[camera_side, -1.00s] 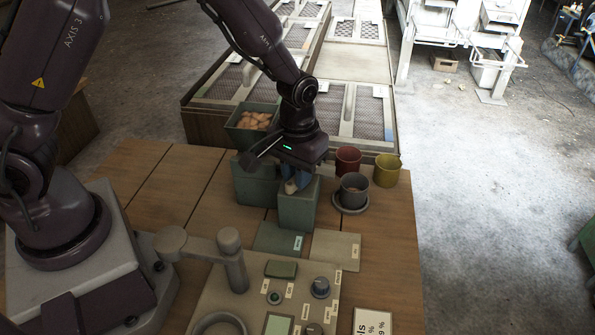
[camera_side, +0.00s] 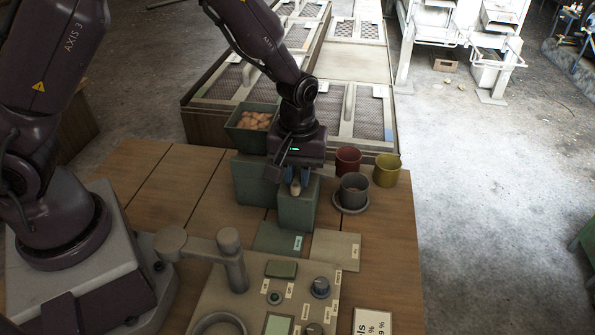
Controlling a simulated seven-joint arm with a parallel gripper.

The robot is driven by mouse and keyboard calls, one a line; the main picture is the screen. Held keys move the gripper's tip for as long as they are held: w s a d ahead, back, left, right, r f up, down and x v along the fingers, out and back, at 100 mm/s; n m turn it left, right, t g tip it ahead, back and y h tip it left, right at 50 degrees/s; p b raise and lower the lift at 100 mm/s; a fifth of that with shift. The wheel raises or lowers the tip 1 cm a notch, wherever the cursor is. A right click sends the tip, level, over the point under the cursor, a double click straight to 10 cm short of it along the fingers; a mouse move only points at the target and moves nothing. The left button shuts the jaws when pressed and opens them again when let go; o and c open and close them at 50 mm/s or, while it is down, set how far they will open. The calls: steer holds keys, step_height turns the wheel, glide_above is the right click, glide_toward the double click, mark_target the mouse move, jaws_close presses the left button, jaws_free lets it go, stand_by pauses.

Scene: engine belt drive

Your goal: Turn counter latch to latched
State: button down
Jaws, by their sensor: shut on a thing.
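A small pale knob (camera_side: 295,189) shows at the top of the front green block (camera_side: 298,211); it seems to be the counter latch. The fingers and the gripper body hide part of the knob and the top of the block. No latched or unlatched marking can be read there.
Red (camera_side: 347,160), yellow (camera_side: 386,170) and dark grey (camera_side: 354,188) cups stand close on the right. A control panel (camera_side: 255,291) with a grey upright lever lies in front.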

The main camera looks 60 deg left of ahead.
mark_target(297, 176)
steer(key=shift+r, duration=0.1)
steer(key=c, duration=1.1)
jaws_free()
steer(key=shift+o, duration=0.2)
step_height(297, 176, up, 13)
steer(key=s+a+r+m+t, duration=0.2)
steer(key=s+r+m, duration=0.2)
steer(key=s, duration=0.4)
steer(key=s+a+r+m+t, duration=0.2)
steer(key=s+r+m, duration=0.3)
steer(key=s, duration=0.4)
steer(key=shift+s+a+r+t, duration=0.2)
steer(key=shift+s+r+t, duration=0.1)
steer(key=shift+r+t, duration=0.5)
